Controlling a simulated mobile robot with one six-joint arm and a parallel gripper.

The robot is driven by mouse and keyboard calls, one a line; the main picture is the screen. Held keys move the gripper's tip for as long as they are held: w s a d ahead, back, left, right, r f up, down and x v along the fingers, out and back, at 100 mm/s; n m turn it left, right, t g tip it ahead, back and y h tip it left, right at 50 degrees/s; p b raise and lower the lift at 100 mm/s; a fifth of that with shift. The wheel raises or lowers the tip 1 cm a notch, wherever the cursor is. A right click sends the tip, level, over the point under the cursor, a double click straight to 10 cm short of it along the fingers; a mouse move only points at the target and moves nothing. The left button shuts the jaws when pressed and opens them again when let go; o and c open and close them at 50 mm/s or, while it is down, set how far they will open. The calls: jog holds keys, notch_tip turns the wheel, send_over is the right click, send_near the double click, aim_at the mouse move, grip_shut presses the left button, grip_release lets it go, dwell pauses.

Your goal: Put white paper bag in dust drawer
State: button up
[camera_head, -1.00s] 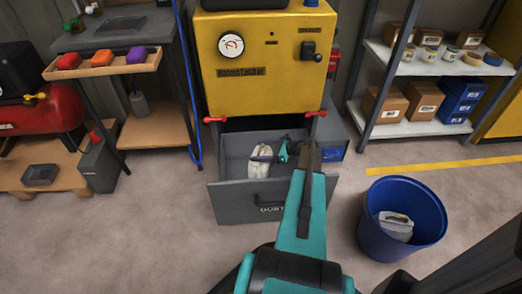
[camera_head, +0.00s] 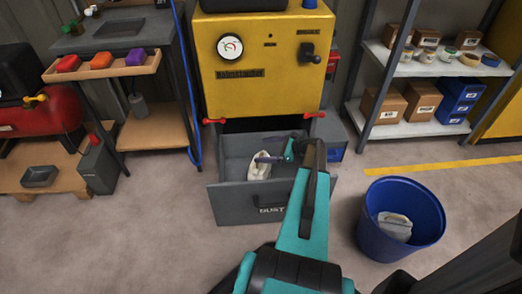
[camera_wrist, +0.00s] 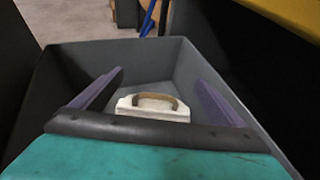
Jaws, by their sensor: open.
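The white paper bag (camera_head: 259,167) is inside the open dust drawer (camera_head: 248,204) of the yellow machine, near the drawer's middle. In the wrist view the bag (camera_wrist: 152,111) stands on the drawer floor with its brown handle loop up. My gripper (camera_head: 268,158) is over the drawer at the bag. In the wrist view its two purple fingers (camera_wrist: 160,92) are spread wide, one on each side of the bag, with gaps between. The bag's lower part is hidden behind my gripper's dark edge. The drawer walls (camera_wrist: 65,77) show around it.
A blue bin (camera_head: 374,236) with a whitish bag-like item (camera_head: 394,226) inside stands on the floor at right. The yellow machine (camera_head: 262,95) rises behind the drawer. A shelf (camera_head: 425,128) with boxes is at right, a workbench (camera_head: 110,70) at left. Floor left of the drawer is clear.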

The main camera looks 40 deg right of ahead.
jog(key=p+v, duration=0.2)
jog(key=v, duration=0.7)
jog(key=shift+d+r, duration=0.1)
jog(key=shift+r, duration=0.05)
dwell(0.5)
